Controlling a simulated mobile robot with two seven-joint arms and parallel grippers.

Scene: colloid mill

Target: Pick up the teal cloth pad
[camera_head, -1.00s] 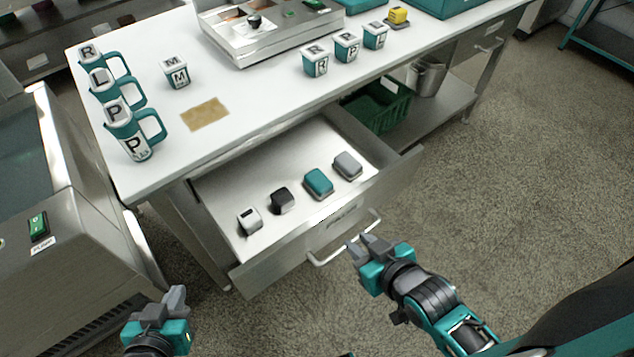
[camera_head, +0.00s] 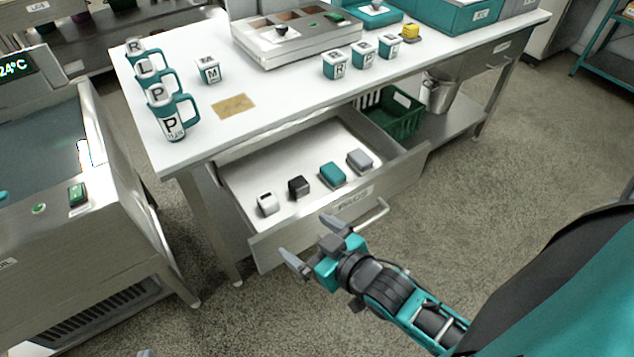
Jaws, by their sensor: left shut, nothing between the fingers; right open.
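The teal cloth pad (camera_head: 332,174) lies in the pulled-out drawer (camera_head: 285,238), between a black block (camera_head: 299,187) and a grey pad (camera_head: 360,160). My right gripper (camera_head: 312,243) is open and empty, in front of the drawer's front panel and left of its handle (camera_head: 372,217). It is apart from the teal pad, with the panel between them in the picture. Only a grey fingertip of my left gripper (camera_head: 145,353) shows at the bottom edge; the rest is out of frame.
A white block (camera_head: 267,204) lies at the drawer's left. The table (camera_head: 290,95) above bears lettered mugs (camera_head: 172,118), small lettered cups (camera_head: 335,65) and a steel tray unit (camera_head: 298,42). A green crate (camera_head: 402,115) stands on the lower shelf. A steel machine (camera_head: 95,230) stands left.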

